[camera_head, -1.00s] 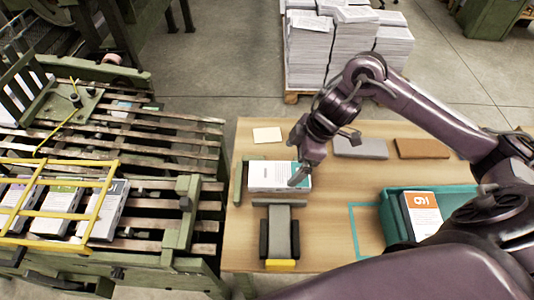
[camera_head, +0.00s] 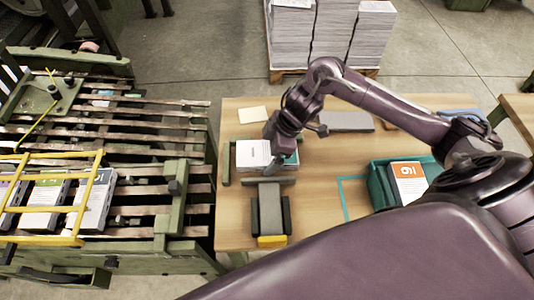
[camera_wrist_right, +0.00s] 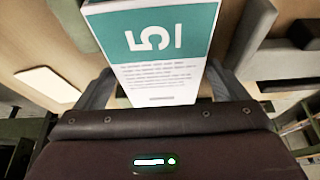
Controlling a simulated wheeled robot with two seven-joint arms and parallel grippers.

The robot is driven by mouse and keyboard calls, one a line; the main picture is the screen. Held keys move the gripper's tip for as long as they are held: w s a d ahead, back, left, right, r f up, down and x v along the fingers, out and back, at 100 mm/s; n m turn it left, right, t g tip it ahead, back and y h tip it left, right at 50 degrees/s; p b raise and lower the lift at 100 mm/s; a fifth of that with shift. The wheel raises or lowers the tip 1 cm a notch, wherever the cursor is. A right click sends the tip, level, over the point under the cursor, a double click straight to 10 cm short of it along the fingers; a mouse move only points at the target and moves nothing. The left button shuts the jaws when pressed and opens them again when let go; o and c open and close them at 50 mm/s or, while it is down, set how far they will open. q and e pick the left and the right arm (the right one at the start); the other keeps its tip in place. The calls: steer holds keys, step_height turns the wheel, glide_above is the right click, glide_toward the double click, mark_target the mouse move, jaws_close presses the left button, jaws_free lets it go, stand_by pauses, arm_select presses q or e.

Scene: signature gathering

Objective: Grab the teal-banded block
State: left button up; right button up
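The teal-banded block (camera_head: 254,154) lies on the wooden table between the green end stop and my right gripper. My right gripper (camera_head: 282,160) is over the banded right end of the block. In the wrist view its fingers (camera_wrist_right: 165,85) straddle the block, with narrow gaps visible beside its edges, so it looks open. The arm hides part of the band in the head view. My left gripper is not in view.
A teal tray (camera_head: 378,187) holds an orange-banded block (camera_head: 408,182) at the right. A grey holder with a yellow end (camera_head: 272,241) stands just in front of the teal-banded block. A slatted green conveyor (camera_head: 140,185) with more blocks is at the left. A grey slab (camera_head: 345,121) lies behind.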

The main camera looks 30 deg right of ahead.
steer(key=c, duration=1)
steer(key=shift+r, duration=0.1)
steer(key=shift+c, duration=0.2)
